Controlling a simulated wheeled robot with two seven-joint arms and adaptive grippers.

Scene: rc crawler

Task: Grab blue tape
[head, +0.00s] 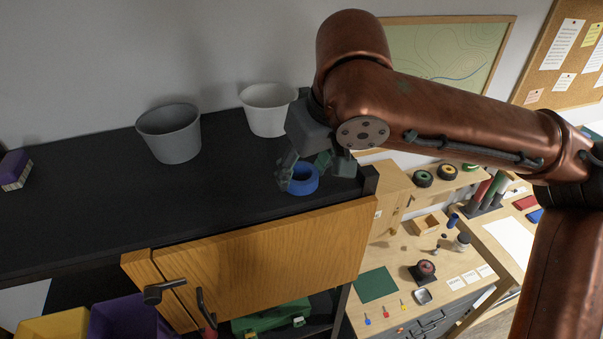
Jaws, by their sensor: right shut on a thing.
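The blue tape (299,187) is a blue ring on the dark top of the cabinet (80,215), near its front right corner. My right gripper (304,178) reaches down from above and is shut on the tape. One finger is at the tape's left side; the fingers hide part of its back rim. I cannot tell whether the tape is lifted off the surface. My left gripper is not in view.
A grey bucket (170,135) and a white bucket (267,110) stand behind on the cabinet top. A purple brush (15,170) lies far left. A wooden door (270,255) hangs below the front edge. A lower workbench (400,260) holds small items at right.

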